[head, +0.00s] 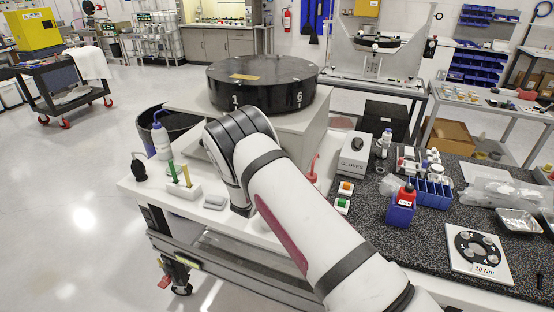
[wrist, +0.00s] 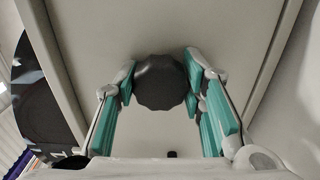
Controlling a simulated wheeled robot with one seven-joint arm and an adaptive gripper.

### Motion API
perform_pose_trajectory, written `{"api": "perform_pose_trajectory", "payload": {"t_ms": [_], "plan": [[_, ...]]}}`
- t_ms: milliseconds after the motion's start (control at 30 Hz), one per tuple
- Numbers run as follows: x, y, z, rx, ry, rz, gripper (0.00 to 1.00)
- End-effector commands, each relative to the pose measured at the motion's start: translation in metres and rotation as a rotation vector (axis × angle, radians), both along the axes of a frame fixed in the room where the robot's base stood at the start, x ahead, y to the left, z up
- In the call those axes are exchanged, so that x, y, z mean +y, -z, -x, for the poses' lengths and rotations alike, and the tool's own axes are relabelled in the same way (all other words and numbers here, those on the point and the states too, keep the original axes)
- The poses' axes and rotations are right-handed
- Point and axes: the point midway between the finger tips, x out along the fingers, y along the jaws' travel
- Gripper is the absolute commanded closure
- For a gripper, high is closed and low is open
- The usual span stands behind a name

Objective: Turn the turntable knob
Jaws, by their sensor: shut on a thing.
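The turntable is a black round drum (head: 262,82) with white numbers 1 and 6 on its side, on top of a light grey housing (head: 296,137) in the head view. The dark, ridged knob (wrist: 161,83) shows in the wrist view, in front of a pale panel. My gripper (wrist: 161,84) has one teal-padded finger on each side of the knob and is shut on it. In the head view my white arm hides the gripper and the knob. A dark edge of the drum (wrist: 38,105) shows at the left of the wrist view.
On the white bench left of my arm stand a wash bottle (head: 161,138), a small rack with green and yellow sticks (head: 183,188) and a black bulb bottle (head: 138,168).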

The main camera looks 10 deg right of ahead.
Motion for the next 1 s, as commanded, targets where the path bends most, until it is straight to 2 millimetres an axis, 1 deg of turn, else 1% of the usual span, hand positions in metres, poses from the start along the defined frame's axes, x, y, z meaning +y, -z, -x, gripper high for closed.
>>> {"api": "perform_pose_trajectory", "payload": {"t_ms": [67, 100, 167, 200, 500, 633, 767, 1000], "plan": [[0.0, 0.001, 0.001, 0.002, 0.001, 0.0, 0.91], [0.0, 0.001, 0.001, 0.003, 0.001, 0.0, 0.61], [0.0, 0.001, 0.001, 0.003, 0.001, 0.0, 0.48], [0.0, 0.001, 0.001, 0.003, 0.001, 0.0, 0.43], [0.0, 0.0, 0.001, 0.001, 0.0, 0.0, 0.43], [0.006, 0.0, 0.007, 0.002, -0.001, 0.001, 0.43], [0.019, 0.001, 0.024, 0.004, -0.003, 0.001, 0.43], [0.048, 0.001, 0.064, 0.004, -0.003, 0.001, 0.43]]}}
